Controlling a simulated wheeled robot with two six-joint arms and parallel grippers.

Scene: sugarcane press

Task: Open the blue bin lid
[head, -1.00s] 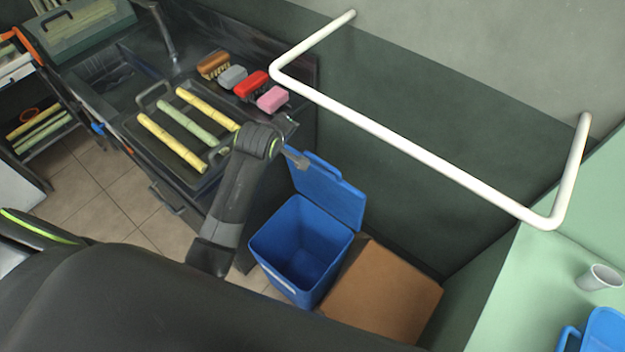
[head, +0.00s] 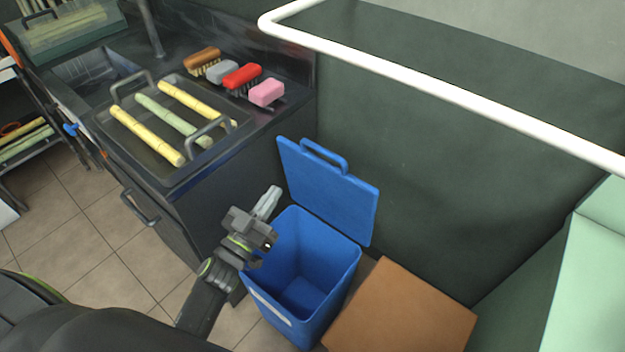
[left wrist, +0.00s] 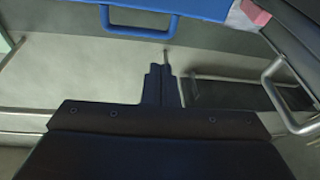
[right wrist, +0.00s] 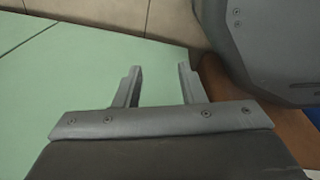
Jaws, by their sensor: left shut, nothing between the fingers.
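The blue bin (head: 318,326) stands on the floor beside the dark counter, and its inside shows empty. Its blue lid (head: 330,196) is raised and leans back upright at the far side, with a loop handle on its top edge. The lid's handle (left wrist: 140,31) also shows at the top of the left wrist view. My left gripper (head: 271,197) is shut and empty, left of the bin's opening and apart from the lid. It also shows shut in the left wrist view (left wrist: 162,72). My right gripper (right wrist: 160,70) is open and empty, seen only in the right wrist view.
A brown box (head: 405,312) sits right of the bin. The counter holds a tray (head: 172,182) of cane sticks and several brushes, including a pink one (head: 267,92). A white rail (head: 430,88) crosses above. A mint-green surface (right wrist: 70,85) lies below my right gripper.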

